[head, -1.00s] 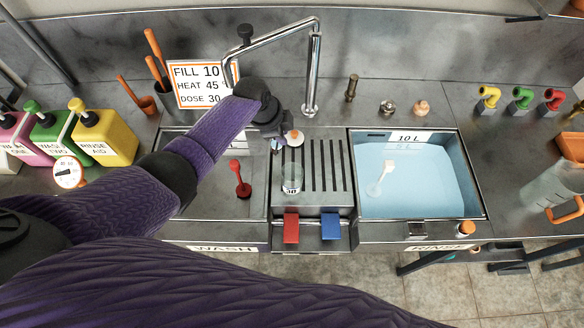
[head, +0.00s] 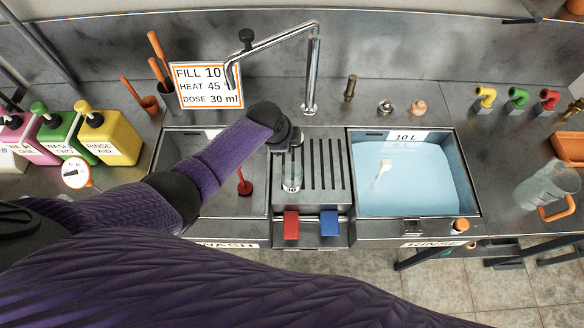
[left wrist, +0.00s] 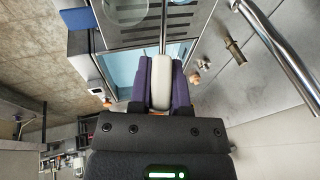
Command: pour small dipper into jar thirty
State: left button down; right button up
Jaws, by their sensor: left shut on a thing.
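The jar (head: 292,179), small and of clear glass, stands on the slotted drain board between the two basins. Its label is too small to read surely. A round glass rim (left wrist: 126,8) shows at the top of the left wrist view. My left gripper (left wrist: 160,82) is shut on the cream handle of the small dipper (left wrist: 162,88). A thin metal rod runs from the handle toward the drain board; the dipper's cup is not clearly visible. My right gripper is not in view.
The faucet (head: 311,75) rises behind the drain board, close to my left wrist. Red (head: 291,225) and blue (head: 329,222) tabs hang in front.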

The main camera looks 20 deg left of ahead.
pick_arm(q)
jog(key=shift+s+d, duration=0.1)
jog(key=shift+s+d, duration=0.2)
jog(key=shift+d, duration=0.05)
jog(key=shift+s+d+f+t+y+p, duration=0.1)
jog(key=shift+s+d+t+y+p, duration=0.1)
jog(key=shift+t+y+p, duration=0.1)
jog(key=shift+s+d+f+t+y, duration=0.2)
jog(key=shift+s+d+t+y, duration=0.1)
jog(key=shift+s+d, duration=0.2)
jog(key=shift+s+d+r+m+t+p, duration=0.15)
jog(key=shift+s+d+m+t+p, duration=0.15)
jog(key=shift+s+d, duration=0.15)
dwell(0.3)
jog(key=shift+s+d+r+t+y, duration=0.2)
jog(key=shift+s+d+t+y, duration=0.2)
jog(key=shift+s+d+y, duration=0.15)
jog(key=shift+d+f+b, duration=0.1)
jog(key=shift+f+b, duration=0.1)
jog(key=shift+b, duration=0.15)
jog(key=shift+s+d+f+t+y+b, duration=0.35)
jog(key=shift+s+d+t+y+b, duration=0.2)
jog(key=shift+b, duration=0.6)
